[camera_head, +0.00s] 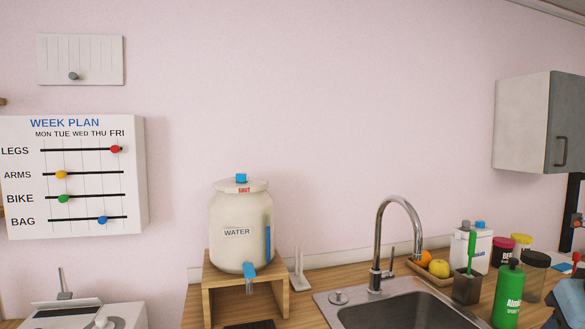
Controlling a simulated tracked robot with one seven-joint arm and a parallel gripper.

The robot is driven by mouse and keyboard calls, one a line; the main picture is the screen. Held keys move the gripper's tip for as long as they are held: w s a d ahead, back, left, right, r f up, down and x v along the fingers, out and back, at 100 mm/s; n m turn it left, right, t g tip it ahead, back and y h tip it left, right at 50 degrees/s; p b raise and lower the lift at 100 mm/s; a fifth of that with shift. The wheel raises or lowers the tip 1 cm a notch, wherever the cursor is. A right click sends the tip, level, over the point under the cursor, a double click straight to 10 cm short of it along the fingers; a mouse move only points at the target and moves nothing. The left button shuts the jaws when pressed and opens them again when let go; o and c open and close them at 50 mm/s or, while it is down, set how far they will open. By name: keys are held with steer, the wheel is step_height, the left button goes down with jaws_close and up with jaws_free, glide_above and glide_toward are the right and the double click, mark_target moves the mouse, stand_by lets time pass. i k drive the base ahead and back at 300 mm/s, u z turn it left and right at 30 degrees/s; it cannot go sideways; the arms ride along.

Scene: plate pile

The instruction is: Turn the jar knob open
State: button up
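The cream water jar (228,214) stands upright on a small wooden stand (207,284) on the counter, left of the sink. It is labelled WATER. A blue knob (241,178) sits on top of its lid, with the red word SHUT below it on the lid. A blue tap (249,269) is at the jar's lower front, above the stand's open front. A blue vertical strip shows on the jar's right side.
The sink (395,310) with its tall curved faucet (400,205) is right of the jar. A green bottle (508,292), fruit tray and several containers crowd the right. A WEEK PLAN board (75,175) hangs at left. The wall above the jar is bare.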

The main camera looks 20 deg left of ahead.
mark_target(243, 177)
steer(key=u, duration=1.1)
steer(key=i, duration=0.1)
steer(key=z, duration=2.25)
steer(key=k, duration=1.15)
steer(key=u, duration=2.1)
steer(key=i, duration=1)
